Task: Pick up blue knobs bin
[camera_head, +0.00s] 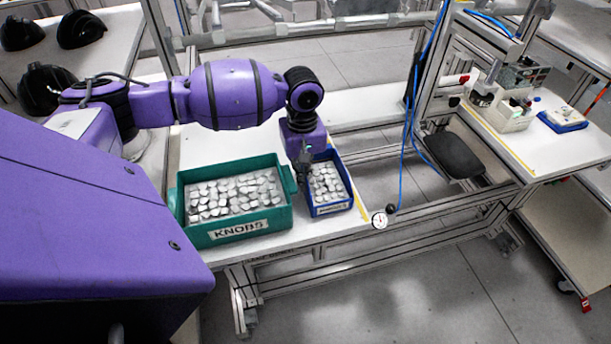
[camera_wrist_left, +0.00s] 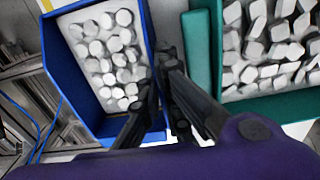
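The blue knobs bin (camera_head: 332,209) stands on the white table near its right end, upright and full of pale knobs. It also shows in the left wrist view (camera_wrist_left: 95,125). My left gripper (camera_head: 304,165) points down at the bin's left wall in the head view. In the left wrist view my left gripper's dark fingers (camera_wrist_left: 158,75) are at the bin's side wall, one over the bin's side and one toward the gap beside the green bin. Whether they press on the wall is unclear. My right gripper is not in view.
A larger green bin (camera_head: 240,237) labelled KNOBS stands close on the left of the blue bin. The white table (camera_head: 300,238) ends just right of the blue bin. A blue hose (camera_head: 404,150) hangs to the right. Black helmet shells (camera_head: 80,29) lie at upper left.

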